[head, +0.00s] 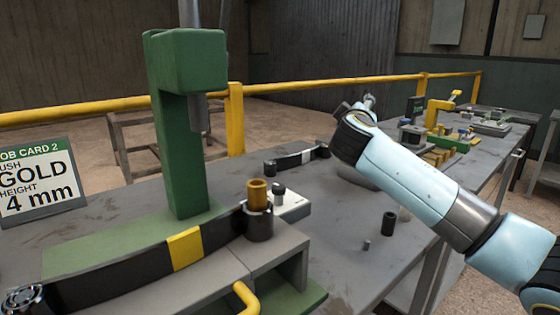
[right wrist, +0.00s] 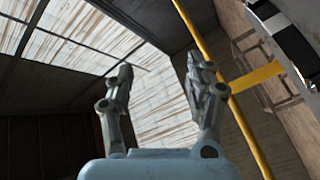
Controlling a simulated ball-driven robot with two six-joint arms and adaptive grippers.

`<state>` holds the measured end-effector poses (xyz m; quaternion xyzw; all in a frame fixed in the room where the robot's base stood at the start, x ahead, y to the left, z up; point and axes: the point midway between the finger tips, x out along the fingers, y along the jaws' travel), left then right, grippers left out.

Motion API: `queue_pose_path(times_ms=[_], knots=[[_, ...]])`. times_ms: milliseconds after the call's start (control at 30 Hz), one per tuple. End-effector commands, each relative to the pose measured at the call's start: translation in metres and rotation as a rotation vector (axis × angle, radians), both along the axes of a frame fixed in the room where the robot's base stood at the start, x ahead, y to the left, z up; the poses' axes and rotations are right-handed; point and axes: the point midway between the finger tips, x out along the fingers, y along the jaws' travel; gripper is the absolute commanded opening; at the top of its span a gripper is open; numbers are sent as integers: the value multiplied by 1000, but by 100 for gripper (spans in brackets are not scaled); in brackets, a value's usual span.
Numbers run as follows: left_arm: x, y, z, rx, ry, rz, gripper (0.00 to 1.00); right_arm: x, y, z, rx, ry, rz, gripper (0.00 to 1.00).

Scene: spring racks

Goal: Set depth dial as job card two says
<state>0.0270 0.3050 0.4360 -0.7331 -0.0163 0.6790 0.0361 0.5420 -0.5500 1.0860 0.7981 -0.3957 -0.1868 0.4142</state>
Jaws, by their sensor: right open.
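Job card 2 (head: 40,185) stands at the left in the head view and reads "GOLD", height "4 mm". A white box with a dark knob (head: 279,189) sits behind the gold bush; it may be the depth dial, but its markings are too small to read. The gold bush (head: 258,195) stands upright on the dark eye of a black leaf spring (head: 115,265) with a yellow band. My right gripper (right wrist: 160,72) is open and empty, its fingers pointing up toward the wall and roof in the right wrist view. My left gripper is out of view.
A green press (head: 185,130) with a grey ram rises behind the spring. A second black spring piece (head: 296,160) lies farther back. A small black cylinder (head: 389,223) and a grey peg (head: 366,245) stand on the bench to the right. A yellow rail (head: 300,86) runs behind.

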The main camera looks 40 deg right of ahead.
Motion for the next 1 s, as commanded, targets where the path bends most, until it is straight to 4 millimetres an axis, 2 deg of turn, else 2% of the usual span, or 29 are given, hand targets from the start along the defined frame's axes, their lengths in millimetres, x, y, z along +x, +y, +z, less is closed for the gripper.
queue_pose_path(times_ms=[33, 100, 167, 200, 267, 300, 400, 533, 667, 767, 1000], knots=[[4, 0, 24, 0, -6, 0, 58, -2, 2, -12, 187, 36, -37, 55], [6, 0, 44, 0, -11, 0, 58, -6, 18, -48, 454, 121, -80, 55], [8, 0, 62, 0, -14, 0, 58, -10, 46, -72, 675, 209, -100, 55], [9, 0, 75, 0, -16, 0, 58, -13, 71, -84, 815, 277, -104, 55], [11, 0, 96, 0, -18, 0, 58, -18, 113, -90, 1009, 379, -92, 55], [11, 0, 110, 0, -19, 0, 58, -19, 142, -87, 1117, 440, -72, 55], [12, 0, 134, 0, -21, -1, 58, -13, 187, -68, 1263, 503, -10, 55], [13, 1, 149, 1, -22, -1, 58, -3, 202, -46, 1289, 492, 18, 55], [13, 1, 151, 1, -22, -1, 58, 1, 203, -44, 1290, 485, 23, 55], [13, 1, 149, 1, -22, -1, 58, 5, 202, -55, 1289, 486, 22, 55], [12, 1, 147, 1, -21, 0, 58, 23, 198, -100, 1289, 485, 23, 55]])
